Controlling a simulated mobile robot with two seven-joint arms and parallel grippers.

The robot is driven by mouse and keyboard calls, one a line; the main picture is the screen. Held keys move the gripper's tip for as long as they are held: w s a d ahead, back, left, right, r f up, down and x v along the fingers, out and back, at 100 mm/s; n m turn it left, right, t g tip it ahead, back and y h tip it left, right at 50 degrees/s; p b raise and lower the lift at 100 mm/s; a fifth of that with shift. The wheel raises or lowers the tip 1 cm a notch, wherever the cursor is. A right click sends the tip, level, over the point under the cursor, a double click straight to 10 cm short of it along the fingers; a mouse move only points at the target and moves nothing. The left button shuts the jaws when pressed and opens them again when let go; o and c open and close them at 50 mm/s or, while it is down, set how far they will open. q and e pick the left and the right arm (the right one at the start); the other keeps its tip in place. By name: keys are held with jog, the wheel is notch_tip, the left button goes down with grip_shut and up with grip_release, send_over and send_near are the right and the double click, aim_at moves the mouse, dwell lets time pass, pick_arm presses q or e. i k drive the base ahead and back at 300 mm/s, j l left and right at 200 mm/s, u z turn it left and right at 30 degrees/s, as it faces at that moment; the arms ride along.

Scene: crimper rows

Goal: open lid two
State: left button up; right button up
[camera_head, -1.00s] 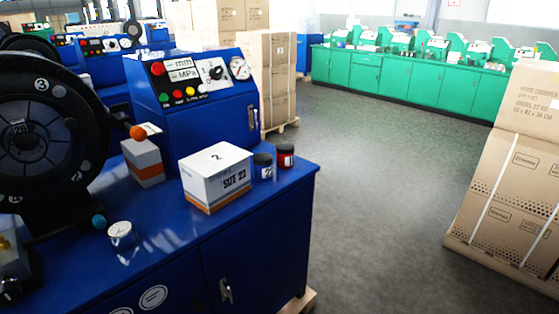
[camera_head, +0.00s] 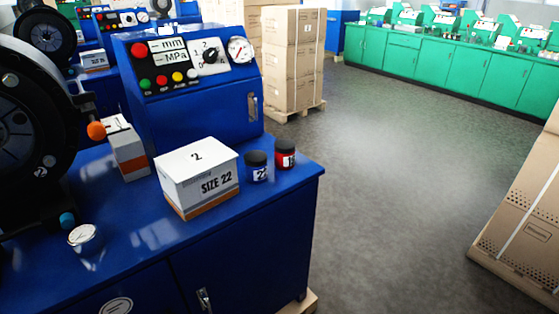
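A white box (camera_head: 199,181) marked "2" on its top and "SIZE 22" on its side stands on the blue workbench (camera_head: 180,240), with an orange band along its lower edge. Its top looks shut. Behind it to the left is a smaller grey and white box (camera_head: 127,150) with an orange band, its side toward me. Beside the white box on the right stand a jar with a blue label (camera_head: 257,167) and a jar with a red label (camera_head: 285,155), both with dark lids. Neither of my grippers shows in the view.
A black crimping machine (camera_head: 30,130) fills the left side. A blue control panel (camera_head: 190,70) stands behind the boxes. Stacked cartons (camera_head: 292,60) stand behind, more cartons (camera_head: 525,215) at right. Grey floor (camera_head: 400,170) is open between.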

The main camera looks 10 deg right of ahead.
aim_at(184, 163)
jog(key=i+l+u, duration=0.1)
jog(key=l, duration=0.25)
jog(key=i+l+u, duration=0.1)
jog(key=l, duration=0.25)
jog(key=i+l+u, duration=0.15)
jog(key=l, duration=0.25)
jog(key=i+l+u, duration=0.1)
jog(key=l, duration=0.25)
jog(key=i, duration=0.1)
